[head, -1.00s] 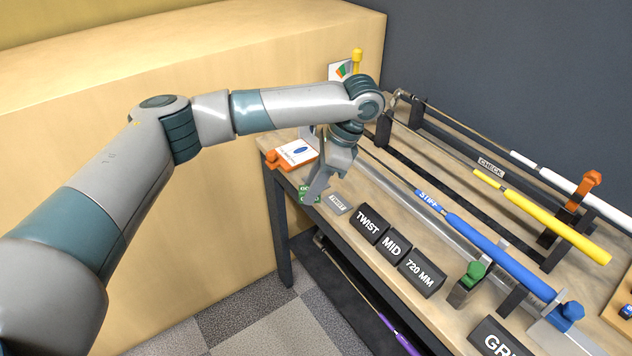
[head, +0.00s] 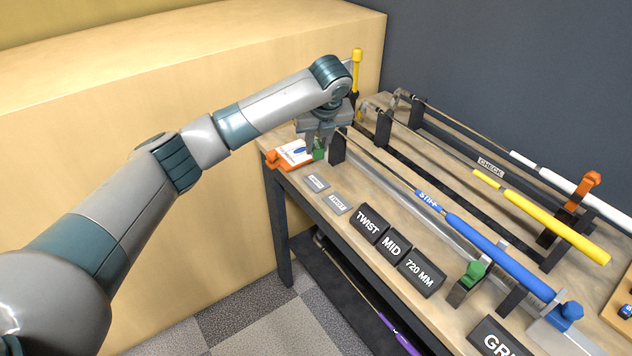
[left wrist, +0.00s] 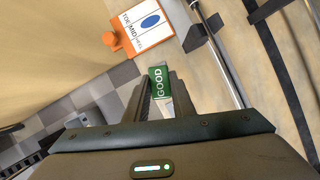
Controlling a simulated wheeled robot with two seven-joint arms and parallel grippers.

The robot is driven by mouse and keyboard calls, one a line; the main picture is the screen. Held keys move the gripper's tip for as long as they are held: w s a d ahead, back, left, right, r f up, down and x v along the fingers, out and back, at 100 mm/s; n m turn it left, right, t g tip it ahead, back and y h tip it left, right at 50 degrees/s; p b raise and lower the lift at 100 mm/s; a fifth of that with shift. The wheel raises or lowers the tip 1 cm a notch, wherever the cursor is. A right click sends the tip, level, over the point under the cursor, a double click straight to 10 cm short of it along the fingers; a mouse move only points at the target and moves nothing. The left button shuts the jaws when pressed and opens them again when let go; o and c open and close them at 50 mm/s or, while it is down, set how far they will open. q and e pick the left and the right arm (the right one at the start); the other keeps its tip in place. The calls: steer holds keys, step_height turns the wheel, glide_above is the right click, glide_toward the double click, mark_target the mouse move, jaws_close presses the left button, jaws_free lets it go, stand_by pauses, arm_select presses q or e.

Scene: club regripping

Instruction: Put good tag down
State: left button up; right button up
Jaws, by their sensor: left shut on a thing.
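The good tag is a small green block with white lettering. It shows in the left wrist view (left wrist: 158,79) between the finger ends of my left gripper (left wrist: 162,97), which is shut on it. In the head view my left gripper (head: 320,145) points down over the far left end of the bench, and a bit of the green tag (head: 319,151) shows at its fingertips. The tag is close beside the white card with the orange clip. I cannot tell whether it touches the bench. My right gripper is not in view.
The white card (head: 295,153) lies at the bench's left corner. Two grey plates (head: 316,182) (head: 338,203) lie along the front edge, followed by black label blocks (head: 368,222). Dark stands (head: 384,128) and clubs, including a blue-gripped one (head: 500,256), fill the bench behind.

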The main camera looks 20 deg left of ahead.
arm_select(q)
steer(key=shift+w+a+m, duration=0.1)
steer(key=shift+w+m, duration=0.1)
steer(key=shift+m, duration=0.1)
steer(key=p, duration=0.2)
glide_above(315, 180)
steer(key=s, duration=0.1)
steer(key=f, duration=0.5)
steer(key=shift+s+d+f, duration=0.1)
steer(key=shift+d+f, duration=0.3)
steer(key=shift+f, duration=0.2)
steer(key=shift+f, duration=0.1)
steer(key=shift+f, duration=0.3)
steer(key=shift+f+p, duration=0.6)
steer(key=shift+f, duration=0.9)
steer(key=shift+f, duration=0.1)
